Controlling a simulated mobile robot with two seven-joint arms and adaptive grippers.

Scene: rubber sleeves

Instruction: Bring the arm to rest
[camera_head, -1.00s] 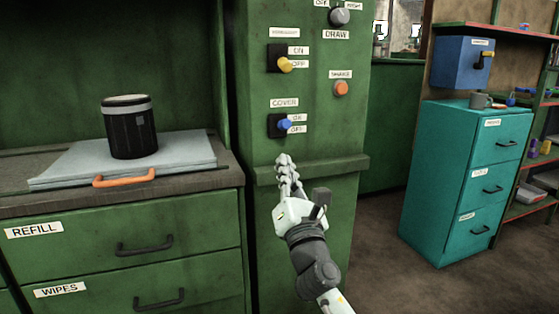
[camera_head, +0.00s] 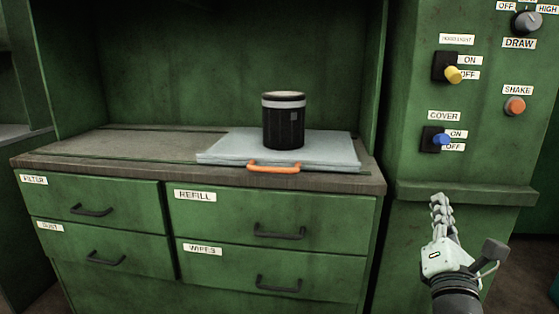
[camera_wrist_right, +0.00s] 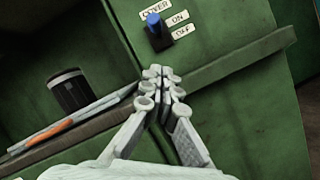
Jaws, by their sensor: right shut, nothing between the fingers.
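My right gripper (camera_head: 441,203) is raised in front of the green control column, just below the COVER switch. Its fingers are together and empty. In the right wrist view the closed fingers (camera_wrist_right: 162,84) point at the column's ledge, with the blue COVER switch (camera_wrist_right: 154,23) above them. In the head view the blue COVER switch (camera_head: 441,140) is close above the fingertips; I cannot tell how far apart they are in depth. My left gripper is not in view.
A black canister (camera_head: 284,122) with a pale band stands on a grey flat cover (camera_head: 222,152) with an orange handle (camera_head: 274,167). This lies on the green cabinet's counter (camera_head: 110,147), whose left part is clear. A ledge (camera_head: 470,192) juts from the column. Labelled drawers sit below the counter.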

